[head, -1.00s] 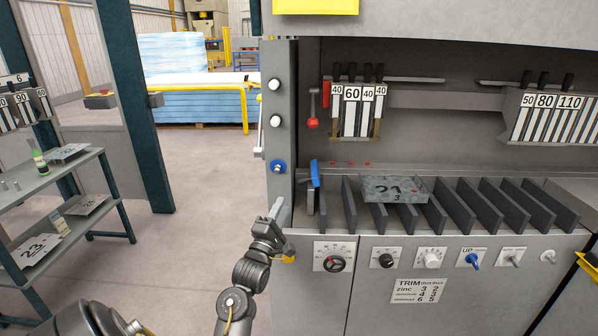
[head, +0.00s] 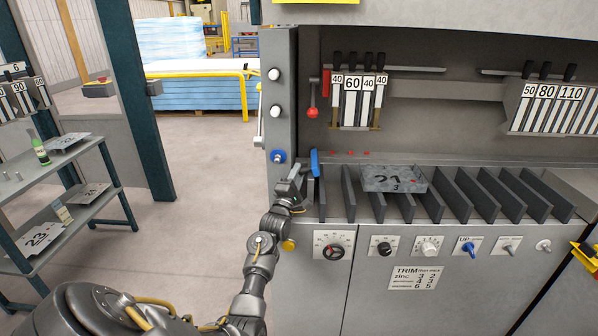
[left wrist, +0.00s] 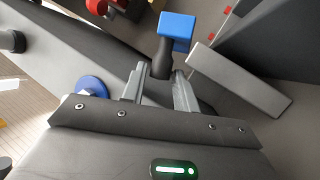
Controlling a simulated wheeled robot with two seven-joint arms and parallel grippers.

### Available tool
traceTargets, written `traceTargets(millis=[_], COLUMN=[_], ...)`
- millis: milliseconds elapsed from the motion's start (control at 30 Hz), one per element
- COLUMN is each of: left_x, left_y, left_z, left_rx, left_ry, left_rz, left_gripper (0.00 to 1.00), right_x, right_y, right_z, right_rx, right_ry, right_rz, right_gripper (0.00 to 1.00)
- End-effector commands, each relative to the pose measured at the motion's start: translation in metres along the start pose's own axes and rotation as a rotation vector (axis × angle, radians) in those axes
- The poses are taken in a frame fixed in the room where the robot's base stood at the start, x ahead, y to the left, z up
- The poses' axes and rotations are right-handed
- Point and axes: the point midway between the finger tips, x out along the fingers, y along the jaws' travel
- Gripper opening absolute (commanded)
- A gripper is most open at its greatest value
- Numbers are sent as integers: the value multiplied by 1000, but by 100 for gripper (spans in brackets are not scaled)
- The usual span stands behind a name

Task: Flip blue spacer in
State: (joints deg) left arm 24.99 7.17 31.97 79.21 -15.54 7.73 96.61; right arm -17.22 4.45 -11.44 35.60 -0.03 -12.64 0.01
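The blue spacer (head: 315,162) stands up at the left end of the row of dark slats on the machine's ledge. In the left wrist view its blue block (left wrist: 177,27) tops a dark stem (left wrist: 163,58). My left gripper (head: 296,180) is just left of the spacer in the head view. In the left wrist view its two grey fingers (left wrist: 159,84) are apart, with the stem's lower end seen at the gap between their tips. I cannot tell whether they touch it. My right gripper is not in view.
A grey plate marked 21 (head: 394,179) lies across the slats (head: 437,193). A blue round knob (head: 278,156) is on the post left of the spacer. A red-knobbed lever (head: 312,112) hangs behind. A shelf rack (head: 75,205) stands at left; the floor between is clear.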

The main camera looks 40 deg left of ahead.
Motion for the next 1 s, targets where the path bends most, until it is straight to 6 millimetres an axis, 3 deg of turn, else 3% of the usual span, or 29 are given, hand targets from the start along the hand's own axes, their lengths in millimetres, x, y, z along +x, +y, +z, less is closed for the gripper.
traceTargets(millis=[200,467,700,1000], left_x=[13,14,14,15], left_y=[0,0,0,3], left_z=[0,0,0,1], left_rx=[0,0,0,32], left_ry=[0,0,0,-11], left_rz=[-1,-1,-1,-16], left_gripper=[30,30,0,0], right_x=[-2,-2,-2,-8], right_y=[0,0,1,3], right_z=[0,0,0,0], right_rx=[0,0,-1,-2], right_ry=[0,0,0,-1], right_rz=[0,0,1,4], right_gripper=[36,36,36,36])
